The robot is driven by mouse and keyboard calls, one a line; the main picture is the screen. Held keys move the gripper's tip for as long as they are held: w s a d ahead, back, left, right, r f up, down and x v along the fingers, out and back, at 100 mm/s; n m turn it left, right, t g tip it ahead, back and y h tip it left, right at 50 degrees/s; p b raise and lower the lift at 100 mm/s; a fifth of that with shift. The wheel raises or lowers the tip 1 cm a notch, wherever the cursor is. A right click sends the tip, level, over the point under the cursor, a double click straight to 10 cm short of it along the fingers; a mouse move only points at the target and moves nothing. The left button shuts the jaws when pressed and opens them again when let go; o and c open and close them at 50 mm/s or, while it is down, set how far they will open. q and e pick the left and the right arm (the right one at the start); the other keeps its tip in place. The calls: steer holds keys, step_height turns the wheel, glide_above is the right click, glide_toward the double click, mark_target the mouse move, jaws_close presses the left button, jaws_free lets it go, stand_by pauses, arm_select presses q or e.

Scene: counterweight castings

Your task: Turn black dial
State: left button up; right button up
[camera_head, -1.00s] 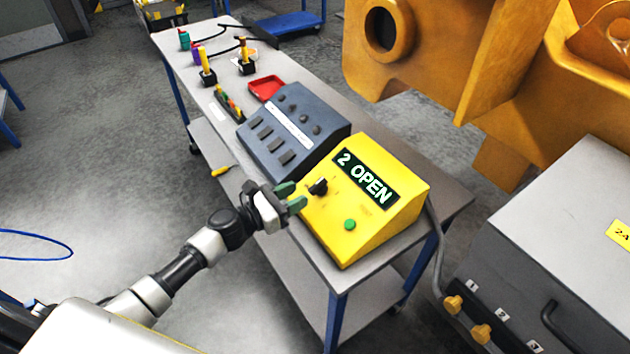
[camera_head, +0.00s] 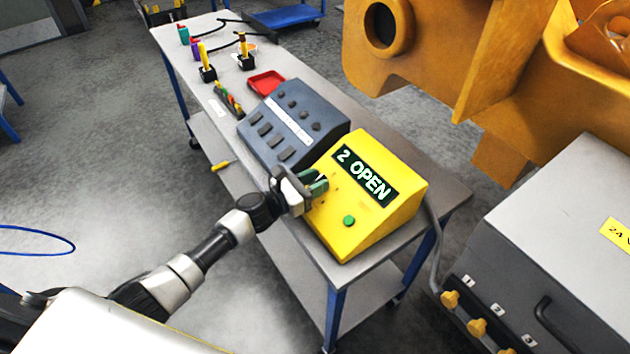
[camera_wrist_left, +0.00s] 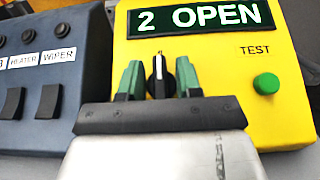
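The yellow box (camera_head: 392,212) stands at the near end of the bench, with a display (camera_head: 364,176) reading "2 OPEN". The black dial (camera_wrist_left: 160,76) shows in the left wrist view between the two green fingers of my left gripper (camera_wrist_left: 160,80); its white line points about straight up. A gap shows on each side of the dial, so the fingers are apart. In the head view my left gripper (camera_head: 318,183) is at the box's sloped face and hides most of the dial. A green button (camera_wrist_left: 266,84) labelled TEST is right of the dial. My right gripper is not in view.
A grey-blue switch panel (camera_head: 290,128) stands directly beside the yellow box. A red tray (camera_head: 266,83) and several small tools lie further along the bench (camera_head: 215,100). A grey cabinet (camera_head: 560,240) with yellow knobs stands at the right, below large yellow castings (camera_head: 480,60).

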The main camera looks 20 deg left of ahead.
arm_select(q)
steer(key=shift+f+m+g+h+b, duration=0.2)
steer(key=shift+m+g+h+b, duration=0.5)
steer(key=shift+m+h+b, duration=0.3)
steer(key=m+g+h+b, duration=0.1)
steer(key=m+g+b, duration=0.2)
steer(key=m+b, duration=0.1)
steer(key=m+g+h+b, duration=0.2)
steer(key=m+g+b, duration=0.1)
steer(key=m+g, duration=0.1)
steer(key=shift+w+a+b, duration=0.1)
steer(key=shift+w+b, duration=0.05)
steer(key=shift+b, duration=0.25)
steer(key=m+g+b, duration=0.2)
steer(key=g, duration=0.1)
steer(key=shift+m, duration=0.4)
steer(key=shift+r+m+g+b, duration=0.2)
steer(key=shift+m+g+b, duration=0.4)
steer(key=shift+m+g, duration=0.5)
steer(key=o, duration=0.6)
steer(key=shift+c, duration=0.2)
